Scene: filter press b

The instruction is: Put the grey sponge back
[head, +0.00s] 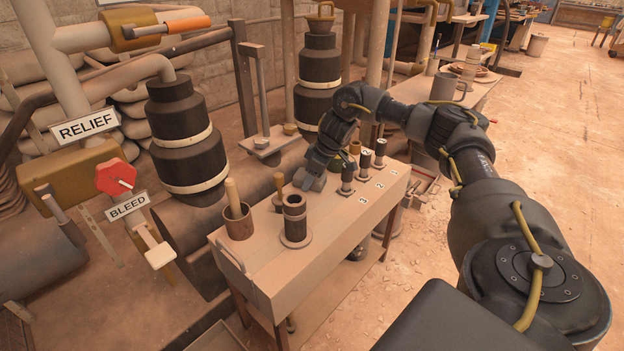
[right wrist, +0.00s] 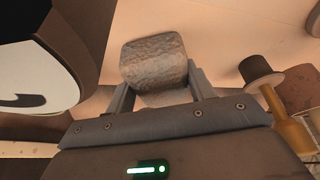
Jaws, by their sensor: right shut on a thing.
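The grey sponge (right wrist: 153,62) is a rough, rounded block between the two fingers of my right gripper (right wrist: 155,90) in the right wrist view. In the head view my right gripper (head: 309,183) points down over the wooden bench (head: 330,225), near its far edge, between a dark cylinder and the numbered jars. The sponge is mostly hidden there by the gripper. I cannot tell whether it touches the bench top. My left gripper is not in view.
A dark cylinder (head: 294,214) stands on a round base left of the gripper. A brown cup (head: 238,222) holds a wooden handle. Several dark jars (head: 347,178) stand by number marks to the right. The bench's near right part is clear. Valves with signs (head: 86,126) stand left.

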